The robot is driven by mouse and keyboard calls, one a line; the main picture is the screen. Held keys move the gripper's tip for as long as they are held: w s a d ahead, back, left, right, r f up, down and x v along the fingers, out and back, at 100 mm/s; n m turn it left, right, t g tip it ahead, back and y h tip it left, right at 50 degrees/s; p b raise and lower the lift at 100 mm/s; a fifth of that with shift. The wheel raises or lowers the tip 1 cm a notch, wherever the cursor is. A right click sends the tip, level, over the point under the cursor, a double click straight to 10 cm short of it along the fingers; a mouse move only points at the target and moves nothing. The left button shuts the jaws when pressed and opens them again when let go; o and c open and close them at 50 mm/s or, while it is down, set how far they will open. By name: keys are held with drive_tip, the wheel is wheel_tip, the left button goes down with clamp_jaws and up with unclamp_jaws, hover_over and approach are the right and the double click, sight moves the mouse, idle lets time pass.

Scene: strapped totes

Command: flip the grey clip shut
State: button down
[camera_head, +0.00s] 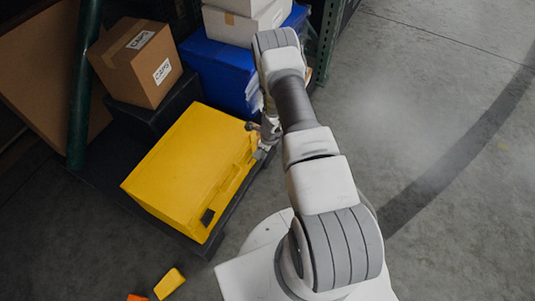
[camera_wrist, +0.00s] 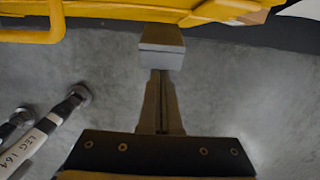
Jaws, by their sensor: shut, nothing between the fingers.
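A yellow tote (camera_head: 190,170) with a closed lid lies on a dark low platform in the head view. Its edge (camera_wrist: 110,12) also crosses the top of the wrist view. A grey block-like piece, which looks like the grey clip (camera_wrist: 162,42), hangs at that yellow edge, with a darker upper face and a lighter front. My gripper (camera_wrist: 161,74) is shut, its fingertips at the lower side of this piece; I cannot tell whether they touch. In the head view my gripper is at the tote's right side, its fingertips partly hidden by the arm.
A dark clip (camera_head: 208,216) sits at the tote's near corner. A cardboard box (camera_head: 140,65), a blue tote (camera_head: 215,70) and white boxes (camera_head: 240,25) stand behind. Small yellow (camera_head: 169,283) and orange (camera_head: 137,297) pieces lie on the floor. Floor at right is clear.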

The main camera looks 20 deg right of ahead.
drive_tip(key=shift+w+a+r, duration=0.3)
drive_tip(key=shift+w+a, duration=0.05)
drive_tip(key=shift+w, duration=0.1)
drive_tip(key=shift+r, duration=0.1)
drive_tip(key=shift+r+p, duration=0.5)
drive_tip(key=shift+r, duration=0.25)
